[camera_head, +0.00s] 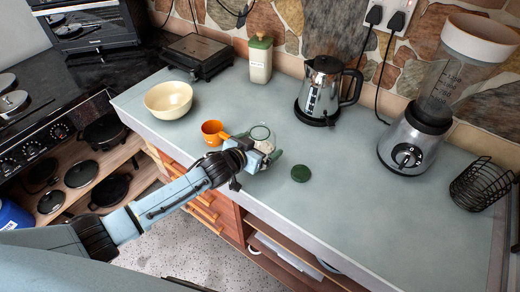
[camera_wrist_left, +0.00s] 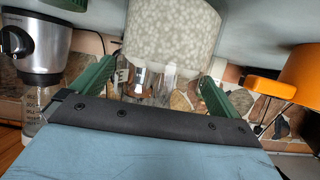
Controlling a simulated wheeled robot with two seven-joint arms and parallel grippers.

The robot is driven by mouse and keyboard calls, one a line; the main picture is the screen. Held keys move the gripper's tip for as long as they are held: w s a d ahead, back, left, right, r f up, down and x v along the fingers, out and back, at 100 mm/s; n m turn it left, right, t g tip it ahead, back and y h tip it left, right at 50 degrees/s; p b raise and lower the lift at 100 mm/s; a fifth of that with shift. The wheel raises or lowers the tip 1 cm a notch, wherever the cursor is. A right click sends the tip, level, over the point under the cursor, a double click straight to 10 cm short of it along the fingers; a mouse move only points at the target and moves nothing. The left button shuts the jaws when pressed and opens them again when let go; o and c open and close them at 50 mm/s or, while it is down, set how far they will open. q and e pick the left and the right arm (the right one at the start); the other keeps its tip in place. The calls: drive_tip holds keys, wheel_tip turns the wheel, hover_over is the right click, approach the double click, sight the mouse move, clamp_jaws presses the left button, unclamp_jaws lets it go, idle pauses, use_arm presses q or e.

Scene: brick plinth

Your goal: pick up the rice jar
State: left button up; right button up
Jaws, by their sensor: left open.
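The rice jar (camera_head: 261,132) is a clear, open-topped glass jar on the counter, partly hidden behind my left gripper in the head view. In the left wrist view the jar (camera_wrist_left: 172,35) fills the top middle, packed with pale grains. My left gripper (camera_head: 264,158) is open at the near side of the jar, low over the counter. Its green fingers (camera_wrist_left: 152,86) stand apart, one toward each side of the jar; I cannot tell how deep the jar sits between them. My right gripper is not in view.
An orange cup (camera_head: 212,132) stands close left of the jar; it shows at right in the wrist view (camera_wrist_left: 300,75). A green lid (camera_head: 300,173) lies right. A cream bowl (camera_head: 168,100), kettle (camera_head: 322,90), green-lidded canister (camera_head: 260,60) and blender (camera_head: 415,135) stand around. The front right counter is clear.

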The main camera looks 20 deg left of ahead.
use_arm(q)
drive_tip(key=shift+w, duration=0.2)
drive_tip(key=c, duration=1.3)
drive_tip(key=shift+c, duration=0.2)
drive_tip(key=shift+r, duration=0.2)
